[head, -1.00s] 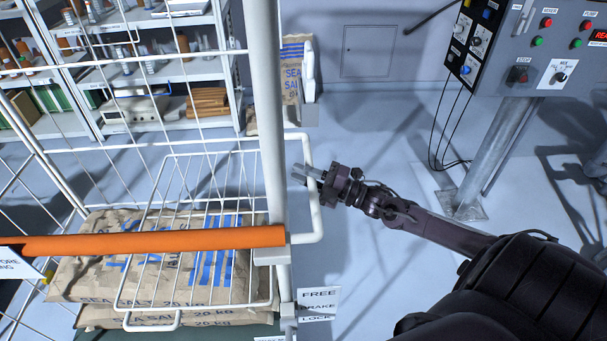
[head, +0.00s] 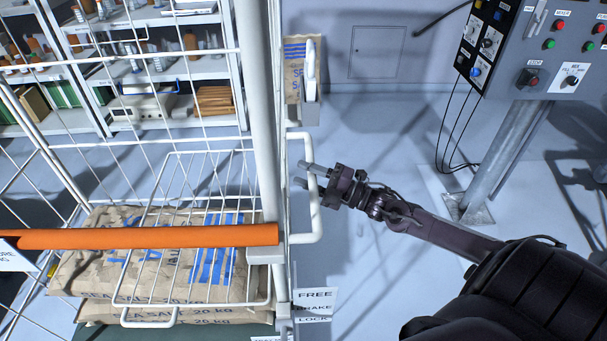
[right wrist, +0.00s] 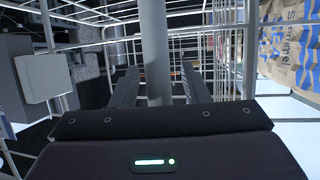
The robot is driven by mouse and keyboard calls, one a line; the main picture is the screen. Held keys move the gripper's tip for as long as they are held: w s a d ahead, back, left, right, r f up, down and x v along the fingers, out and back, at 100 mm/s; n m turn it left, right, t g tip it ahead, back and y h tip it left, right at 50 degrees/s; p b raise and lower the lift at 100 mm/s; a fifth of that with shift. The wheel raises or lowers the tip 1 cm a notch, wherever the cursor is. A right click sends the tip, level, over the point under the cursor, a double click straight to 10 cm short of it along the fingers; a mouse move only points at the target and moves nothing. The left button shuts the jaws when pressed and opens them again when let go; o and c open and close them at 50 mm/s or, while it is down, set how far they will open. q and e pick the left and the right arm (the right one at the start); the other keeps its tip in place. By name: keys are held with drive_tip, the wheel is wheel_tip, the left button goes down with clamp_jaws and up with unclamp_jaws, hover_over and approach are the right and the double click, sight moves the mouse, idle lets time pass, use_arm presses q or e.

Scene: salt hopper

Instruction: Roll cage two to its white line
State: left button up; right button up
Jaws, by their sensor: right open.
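A white wire roll cage (head: 262,110) stands at the left of the head view, with an orange bar (head: 140,237) across its front. Its number and the white line do not show. A white handle loop (head: 304,238) sticks out from the cage's right side. My right gripper (head: 307,175) is open at this loop's upright, its fingers reaching across it. In the right wrist view, a vertical tube (right wrist: 155,50) shows between the two open fingers (right wrist: 160,85); whether they touch it I cannot tell. My left gripper is out of view.
Sea salt sacks (head: 150,270) lie in the cage. A brake label (head: 315,305) hangs by its right post. A control panel (head: 545,50) on a grey post (head: 500,165) stands at right. Shelves (head: 160,75) stand behind. Floor between cage and panel post is clear.

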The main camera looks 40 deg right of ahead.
drive_tip(key=v, duration=0.7)
drive_tip(key=shift+a, duration=0.1)
